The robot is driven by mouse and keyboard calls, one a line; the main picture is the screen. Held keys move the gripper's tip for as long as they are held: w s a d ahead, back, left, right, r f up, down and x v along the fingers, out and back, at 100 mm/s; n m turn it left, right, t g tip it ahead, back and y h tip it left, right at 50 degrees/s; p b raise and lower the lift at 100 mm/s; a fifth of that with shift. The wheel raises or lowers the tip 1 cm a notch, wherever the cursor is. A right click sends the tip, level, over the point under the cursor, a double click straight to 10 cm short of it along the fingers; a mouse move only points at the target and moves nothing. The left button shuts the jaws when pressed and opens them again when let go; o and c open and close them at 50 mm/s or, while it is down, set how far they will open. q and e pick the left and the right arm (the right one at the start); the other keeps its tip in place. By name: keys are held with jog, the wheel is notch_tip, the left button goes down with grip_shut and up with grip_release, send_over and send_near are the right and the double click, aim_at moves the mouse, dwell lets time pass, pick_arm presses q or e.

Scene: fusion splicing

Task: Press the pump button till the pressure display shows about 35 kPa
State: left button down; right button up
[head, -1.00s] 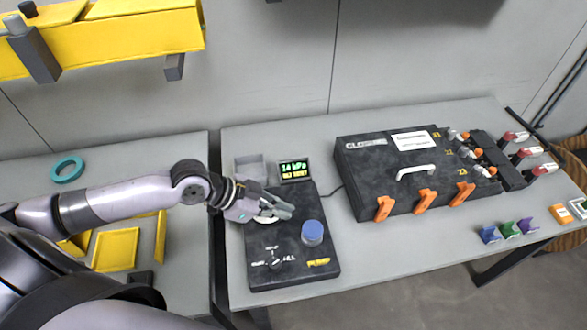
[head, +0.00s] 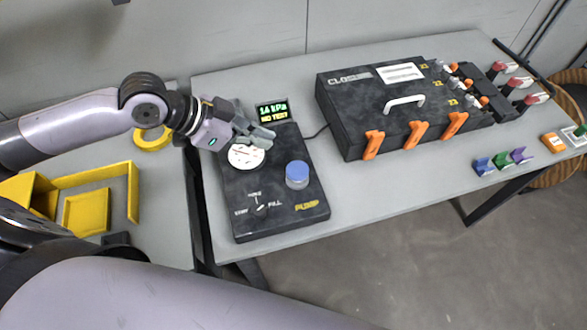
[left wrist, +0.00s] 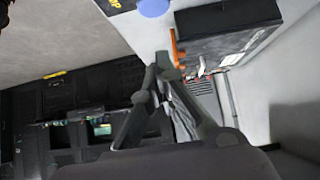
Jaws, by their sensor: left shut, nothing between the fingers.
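The black pump unit (head: 236,208) sits on the left end of the grey table. Its blue round button (head: 297,172) is on the right side of its top, and it also shows at the top edge of the left wrist view (left wrist: 153,7). The pressure display (head: 272,110) at the back reads about 14 kPa, with "NO TEST" below. My left gripper (head: 268,138) is shut and empty, above the back of the pump near the white round gauge (head: 246,157), apart from the button. My right gripper is not seen.
A black closure box (head: 340,115) with orange latches stands right of the pump. Colored clips (head: 500,162) lie at the table's right front. A yellow tray (head: 86,212) is on the left table. Bare tabletop lies in front of the closure box.

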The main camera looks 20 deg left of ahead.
pick_arm(q)
jog(key=shift+s+r, duration=0.2)
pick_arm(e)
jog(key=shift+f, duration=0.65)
pick_arm(q)
jog(key=p, duration=0.1)
send_over(294, 172)
notch_tip(294, 172, down, 6)
jog(key=shift+a+f, duration=0.15)
jog(key=shift+f, duration=0.1)
notch_tip(294, 172, down, 4)
jog(key=shift+r+p, duration=0.2)
jog(key=shift+p, duration=0.15)
jog(key=shift+f, duration=0.5)
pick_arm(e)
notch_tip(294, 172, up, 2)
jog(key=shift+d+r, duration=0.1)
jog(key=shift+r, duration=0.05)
